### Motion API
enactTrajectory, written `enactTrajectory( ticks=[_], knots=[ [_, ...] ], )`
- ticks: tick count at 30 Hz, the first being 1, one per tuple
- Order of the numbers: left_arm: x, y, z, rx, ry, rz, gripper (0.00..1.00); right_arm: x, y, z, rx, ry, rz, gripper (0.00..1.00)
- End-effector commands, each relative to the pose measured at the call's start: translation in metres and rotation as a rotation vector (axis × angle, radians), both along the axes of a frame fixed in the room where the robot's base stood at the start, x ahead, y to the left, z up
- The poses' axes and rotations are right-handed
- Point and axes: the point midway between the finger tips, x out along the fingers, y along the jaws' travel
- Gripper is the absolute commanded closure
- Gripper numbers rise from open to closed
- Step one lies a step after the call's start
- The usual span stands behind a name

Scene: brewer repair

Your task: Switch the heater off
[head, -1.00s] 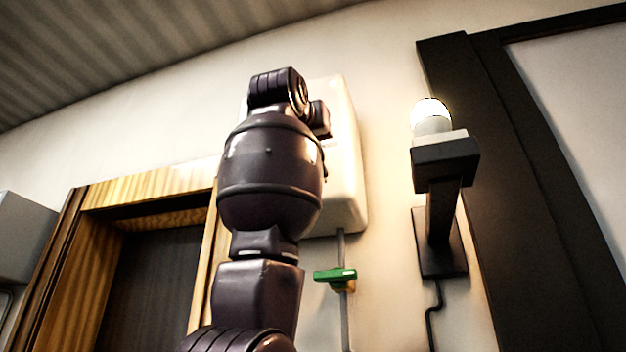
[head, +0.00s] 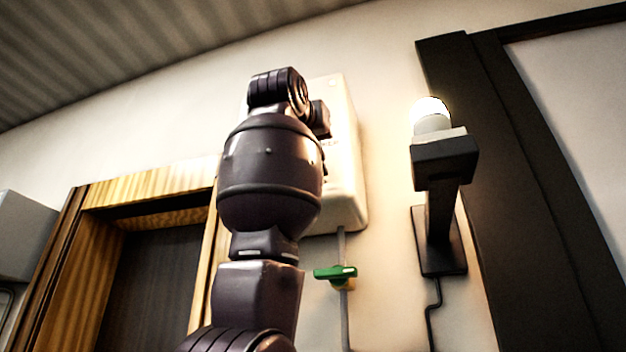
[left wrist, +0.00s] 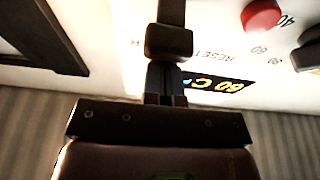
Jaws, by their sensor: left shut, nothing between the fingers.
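The heater looks to be the cream box (head: 347,160) on the wall in the head view. My left arm covers much of its front there and hides the left gripper. In the left wrist view its white panel (left wrist: 215,30) carries a red button (left wrist: 262,16), a dark knob (left wrist: 308,50), a RESET label and a lit display (left wrist: 222,91) with yellow characters, all upside down. My left gripper (left wrist: 170,14) is shut and empty in front of this panel, left of the red button. I cannot tell whether it touches the panel. My right gripper is not in view.
A pipe with a green-handled valve (head: 336,273) runs below the box. A lit lamp on a dark bracket (head: 445,160) is on the wall to the right, beside a dark frame (head: 500,150). A wooden doorway (head: 150,190) is at the left.

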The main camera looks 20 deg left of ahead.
Motion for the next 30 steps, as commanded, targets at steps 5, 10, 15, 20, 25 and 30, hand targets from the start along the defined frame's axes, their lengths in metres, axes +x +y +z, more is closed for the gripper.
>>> enactTrajectory(
  ticks=[5,10,15,20,25,30],
  knots=[
    [0.007,0.000,-0.010,0.002,0.017,0.000,1.00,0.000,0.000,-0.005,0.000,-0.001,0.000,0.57],
    [0.007,0.000,-0.015,0.001,0.017,0.001,1.00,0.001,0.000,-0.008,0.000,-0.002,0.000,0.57],
    [0.007,0.000,-0.019,0.001,0.017,0.001,1.00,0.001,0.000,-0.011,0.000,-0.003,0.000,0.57],
    [0.007,0.000,-0.023,0.001,0.017,0.001,1.00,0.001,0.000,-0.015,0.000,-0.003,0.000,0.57],
    [0.008,0.000,-0.027,0.001,0.018,0.001,1.00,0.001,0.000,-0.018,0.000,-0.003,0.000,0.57],
    [0.008,0.000,-0.031,0.001,0.017,0.001,1.00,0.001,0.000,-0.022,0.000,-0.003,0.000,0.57]
  ],
)
